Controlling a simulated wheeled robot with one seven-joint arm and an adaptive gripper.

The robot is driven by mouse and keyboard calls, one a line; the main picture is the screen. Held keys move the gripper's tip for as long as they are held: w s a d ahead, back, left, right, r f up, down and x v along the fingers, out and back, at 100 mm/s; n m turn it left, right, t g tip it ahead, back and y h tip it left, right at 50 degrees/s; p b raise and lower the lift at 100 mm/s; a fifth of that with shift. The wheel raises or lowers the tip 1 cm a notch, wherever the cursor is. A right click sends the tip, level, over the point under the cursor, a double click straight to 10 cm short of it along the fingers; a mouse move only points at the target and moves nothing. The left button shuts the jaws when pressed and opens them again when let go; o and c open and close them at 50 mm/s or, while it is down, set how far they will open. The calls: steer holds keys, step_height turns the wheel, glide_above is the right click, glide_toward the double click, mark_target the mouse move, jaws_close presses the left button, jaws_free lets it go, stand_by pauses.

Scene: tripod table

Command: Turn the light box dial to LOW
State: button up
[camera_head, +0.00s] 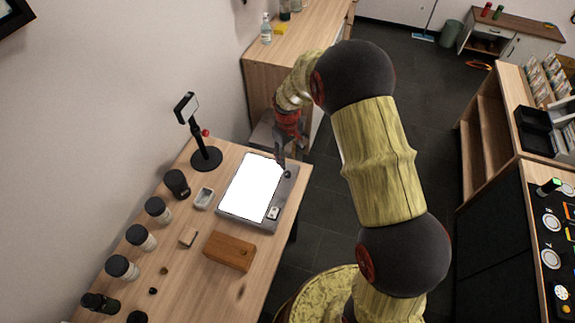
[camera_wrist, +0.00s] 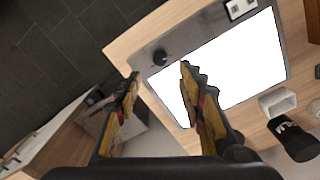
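The light box (camera_head: 228,213) is a grey slab with a bright white panel, lying on the wooden table. Its dial (camera_head: 288,173) is a small dark knob on the grey strip, near the far right corner. In the wrist view the dial (camera_wrist: 160,58) shows just beyond and between my fingertips, on the grey light box (camera_wrist: 147,60). My gripper (camera_head: 281,160) hangs over that corner. In the wrist view my gripper (camera_wrist: 160,74) has its two fingers spread apart with nothing between them. I cannot read any dial markings or setting.
A white switch (camera_head: 273,213) sits lower on the same strip. Dark floor lies beyond the table's right edge.

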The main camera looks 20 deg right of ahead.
steer(key=shift+r, duration=1.55)
steer(key=s+r+m+t+b, duration=0.2)
steer(key=s+r, duration=1)
steer(key=s, duration=0.3)
steer(key=s+r+m+t+b, duration=0.2)
steer(key=s+r+t, duration=0.1)
steer(key=s+r, duration=0.9)
steer(key=shift+s+r+m+t+b, duration=0.3)
steer(key=shift+s+m, duration=0.1)
steer(key=shift+s, duration=1.25)
